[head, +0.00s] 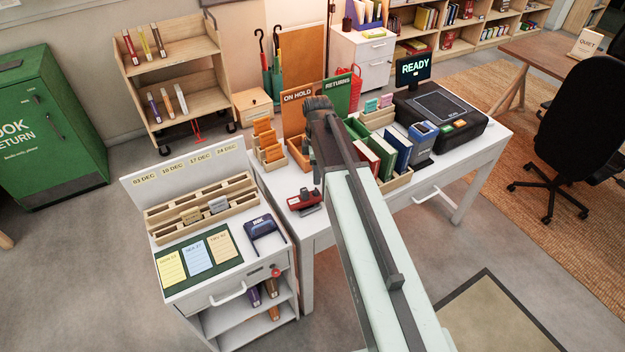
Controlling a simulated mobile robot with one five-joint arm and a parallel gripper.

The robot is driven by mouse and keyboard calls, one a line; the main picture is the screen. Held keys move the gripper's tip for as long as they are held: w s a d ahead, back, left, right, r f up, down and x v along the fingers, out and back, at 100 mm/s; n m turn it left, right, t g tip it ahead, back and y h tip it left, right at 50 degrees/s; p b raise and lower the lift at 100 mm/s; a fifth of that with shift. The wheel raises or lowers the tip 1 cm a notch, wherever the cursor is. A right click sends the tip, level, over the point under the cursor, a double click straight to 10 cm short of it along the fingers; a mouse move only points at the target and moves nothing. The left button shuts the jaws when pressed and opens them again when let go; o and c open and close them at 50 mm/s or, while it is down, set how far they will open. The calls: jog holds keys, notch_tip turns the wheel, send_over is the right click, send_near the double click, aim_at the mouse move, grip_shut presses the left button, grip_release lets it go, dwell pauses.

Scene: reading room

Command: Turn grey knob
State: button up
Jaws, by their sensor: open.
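I cannot make out a grey knob for certain. On the front of the white cabinet (190,293) at lower left, a small red knob (276,272) sits at the right end, by a small dark round spot and a grey label plate (256,271). My arm reaches up from the bottom right, and my gripper (318,112) is at its dark far end, over the white desk in front of the ON HOLD box. It is open and well apart from the cabinet front. Its fingertips are mostly hidden by my arm.
The cabinet top holds date trays, coloured cards and a dark blue INK pad (264,227). A red stapler-like tool (304,199), book trays and a black machine (440,115) stand on the white desk (318,229). A black chair (585,120) is at right. Floor left of the cabinet is clear.

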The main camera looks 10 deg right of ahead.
aim_at(316, 189)
notch_tip(316, 189, down, 8)
jog(key=b, duration=0.8)
jog(key=shift+r, duration=0.1)
grip_shut()
